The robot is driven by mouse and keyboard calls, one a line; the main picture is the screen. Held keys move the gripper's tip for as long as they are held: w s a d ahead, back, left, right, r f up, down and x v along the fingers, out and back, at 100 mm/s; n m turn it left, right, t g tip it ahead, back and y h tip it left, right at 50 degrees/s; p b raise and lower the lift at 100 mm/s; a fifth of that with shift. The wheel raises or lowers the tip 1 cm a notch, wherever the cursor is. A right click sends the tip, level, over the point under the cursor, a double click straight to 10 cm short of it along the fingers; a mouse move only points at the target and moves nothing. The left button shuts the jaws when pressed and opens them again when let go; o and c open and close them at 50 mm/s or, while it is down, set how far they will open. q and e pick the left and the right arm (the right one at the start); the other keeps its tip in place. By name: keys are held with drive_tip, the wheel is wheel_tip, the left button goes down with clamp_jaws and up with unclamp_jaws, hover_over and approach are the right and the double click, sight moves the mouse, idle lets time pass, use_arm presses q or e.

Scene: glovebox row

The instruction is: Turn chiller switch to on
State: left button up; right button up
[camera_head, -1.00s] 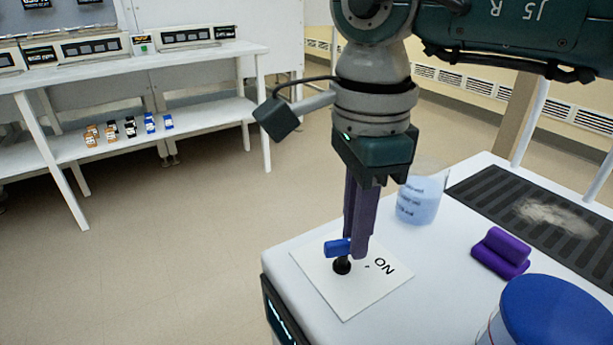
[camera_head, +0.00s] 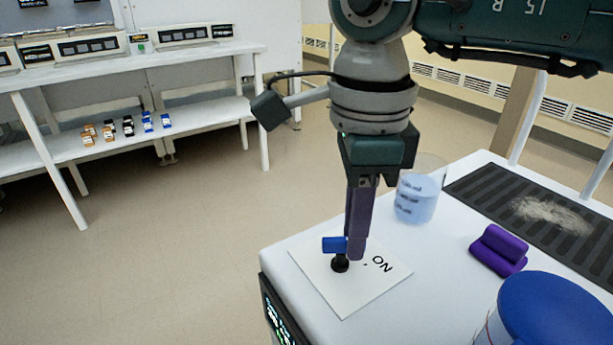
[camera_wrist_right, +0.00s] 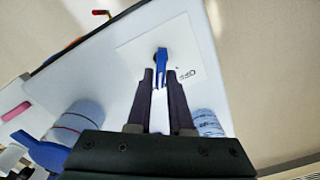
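The chiller switch is a blue handle (camera_head: 333,244) on a black post (camera_head: 340,263), on a white plate (camera_head: 345,295) near the bench's left corner. The plate has a black dot and the label "ON" (camera_head: 382,264) right of the post. The handle points left, away from the dot and label. My right gripper (camera_head: 357,250) points down at the handle with its purple fingers. My left gripper is out of view.
A beaker of blue liquid (camera_head: 416,203) stands just behind the gripper. A purple block (camera_head: 499,250), a blue-lidded container (camera_head: 555,315) and a dark ribbed mat (camera_head: 560,212) are to the right. A white shelf table (camera_head: 210,50) with small bottles stands across open floor.

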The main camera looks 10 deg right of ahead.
drive_tip(key=o, duration=0.4)
drive_tip(key=shift+c, duration=0.2)
wheel_tip(320, 180, up, 10)
drive_tip(key=shift+s, duration=0.1)
idle(0.7)
